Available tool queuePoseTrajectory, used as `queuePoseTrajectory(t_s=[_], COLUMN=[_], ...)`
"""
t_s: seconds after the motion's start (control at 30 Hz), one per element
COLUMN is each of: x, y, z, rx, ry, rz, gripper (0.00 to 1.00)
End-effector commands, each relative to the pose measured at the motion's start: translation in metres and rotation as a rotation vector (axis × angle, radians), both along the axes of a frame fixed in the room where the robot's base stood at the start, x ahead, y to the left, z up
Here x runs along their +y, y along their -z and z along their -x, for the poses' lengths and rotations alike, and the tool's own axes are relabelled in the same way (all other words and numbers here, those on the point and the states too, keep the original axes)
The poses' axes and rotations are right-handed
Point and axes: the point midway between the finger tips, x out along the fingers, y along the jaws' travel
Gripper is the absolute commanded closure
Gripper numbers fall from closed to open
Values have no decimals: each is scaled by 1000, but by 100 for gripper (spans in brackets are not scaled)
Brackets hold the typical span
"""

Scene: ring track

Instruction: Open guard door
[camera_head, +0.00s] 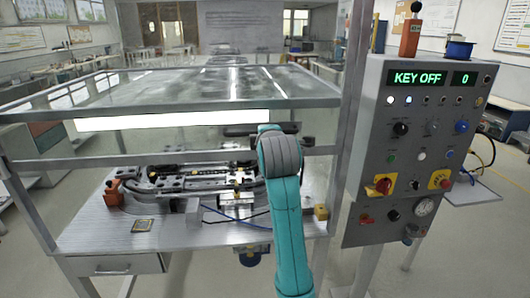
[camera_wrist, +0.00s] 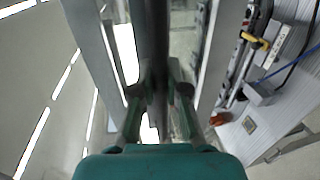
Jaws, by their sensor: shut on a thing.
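The guard door (camera_head: 90,159) is a clear panel with a grey metal frame, across the front of the glazed enclosure. Its lower rail runs level above the worktop, with the track in view below it. My gripper (camera_head: 258,130) is at the right part of the door front, its fingers mostly hidden behind my teal wrist. In the wrist view my gripper (camera_wrist: 158,92) has a finger on each side of a dark bar (camera_wrist: 152,35), which looks like the door handle. The fingers are shut on it. The handle's end (camera_head: 236,131) shows beside my wrist.
A control box (camera_head: 415,150) reading "KEY OFF" and "0" stands close on the right, beside an upright post (camera_head: 350,120). Inside, a dark curved track (camera_head: 185,180) lies on the worktop (camera_head: 105,225). A drawer (camera_head: 113,268) is below left.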

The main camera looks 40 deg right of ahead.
Motion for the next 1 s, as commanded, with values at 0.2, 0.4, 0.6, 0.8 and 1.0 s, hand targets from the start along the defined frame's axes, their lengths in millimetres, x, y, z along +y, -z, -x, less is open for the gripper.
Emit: queuePoseTrajectory(t_s=[0.2, 0.4, 0.6, 0.8, 1.0], x=[0, 0, 0, 0, 0], y=[-16, -18, -17, -17, -17], z=[0, 0, 0, 0, 0], rx=[-2, -2, -1, 0, 0], ry=[0, 0, 0, 0, 0], rz=[1, 1, 1, 0, 0], gripper=[100, 100, 100, 61, 61])
